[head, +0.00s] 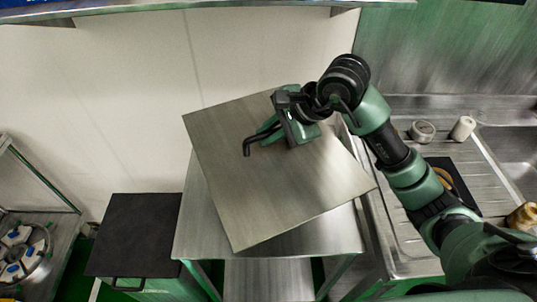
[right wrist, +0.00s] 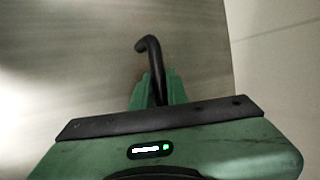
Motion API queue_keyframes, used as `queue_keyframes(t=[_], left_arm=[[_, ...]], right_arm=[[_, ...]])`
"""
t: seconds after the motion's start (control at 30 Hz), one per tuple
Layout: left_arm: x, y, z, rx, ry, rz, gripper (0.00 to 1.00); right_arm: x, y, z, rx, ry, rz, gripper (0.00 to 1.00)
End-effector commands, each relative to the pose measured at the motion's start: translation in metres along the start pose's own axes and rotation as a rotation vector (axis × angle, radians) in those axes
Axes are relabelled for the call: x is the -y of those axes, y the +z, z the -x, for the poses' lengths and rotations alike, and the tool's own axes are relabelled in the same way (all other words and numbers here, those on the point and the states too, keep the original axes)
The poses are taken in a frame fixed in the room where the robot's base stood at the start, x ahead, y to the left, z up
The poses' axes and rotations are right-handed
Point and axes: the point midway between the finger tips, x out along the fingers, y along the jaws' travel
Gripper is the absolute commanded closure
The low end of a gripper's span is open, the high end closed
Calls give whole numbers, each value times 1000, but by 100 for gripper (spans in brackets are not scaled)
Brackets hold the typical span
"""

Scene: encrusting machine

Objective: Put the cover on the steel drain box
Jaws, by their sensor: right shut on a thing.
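The cover is a large square steel plate (head: 235,185) with a black handle (head: 247,148), which also shows in the right wrist view (right wrist: 150,48). My right gripper (head: 268,136) is shut on the handle, over the upper middle of the plate. The plate is turned askew to the steel unit (head: 200,225) under it and hides most of that unit's top. I cannot tell whether this unit is the drain box, or whether the plate touches it. My left gripper is not in view.
A green cabinet with a black top (head: 135,235) stands to the left. On the right is a steel sink counter (head: 405,235) with a tape roll (head: 422,131) and a white cylinder (head: 463,128). A wall (head: 100,110) is behind, and a shelf (head: 200,7) hangs above.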

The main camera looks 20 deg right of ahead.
Motion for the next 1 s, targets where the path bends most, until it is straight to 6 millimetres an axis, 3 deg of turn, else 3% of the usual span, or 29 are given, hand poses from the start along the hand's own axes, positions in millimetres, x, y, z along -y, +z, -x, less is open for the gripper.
queue_keyframes(t=[0.2,0.5,0.67,1.0], left_arm=[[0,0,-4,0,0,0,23],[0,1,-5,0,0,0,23],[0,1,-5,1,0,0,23],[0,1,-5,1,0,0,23]], right_arm=[[19,9,26,1,-9,3,100],[18,10,33,15,5,23,100],[-7,5,26,97,55,146,100],[-90,-5,24,423,230,638,100]])
